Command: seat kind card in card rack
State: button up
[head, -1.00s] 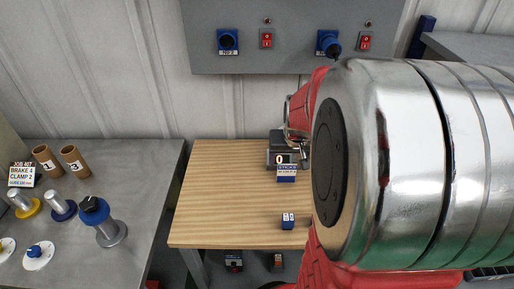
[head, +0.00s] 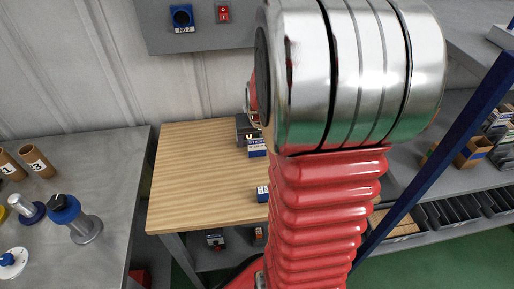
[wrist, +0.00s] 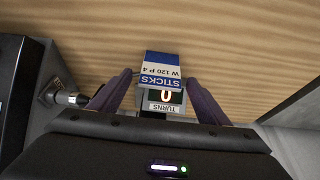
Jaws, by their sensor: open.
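A blue and white card reading "STICKS W 120 P 4" (wrist: 160,72) is in the wrist view, upside down in the picture. In the head view the card (head: 257,148) is at the front of a dark device (head: 243,128) on the wooden table. My gripper (wrist: 160,88) is open, its two dark fingers on either side of the card in the picture; I cannot tell whether they touch it. I cannot make out a card rack for certain.
A small blue and white block (head: 263,193) sits near the front edge of the wooden table (head: 195,170). The device's red "0" display (wrist: 165,95) has a "TURNS" label. A grey bench (head: 105,170) stands left, and a blue post (head: 440,150) right. The table's left half is clear.

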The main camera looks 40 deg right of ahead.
jog(key=shift+c, duration=0.6)
jog(key=c, duration=1.1)
notch_tip(320, 180, up, 10)
dwell(0.6)
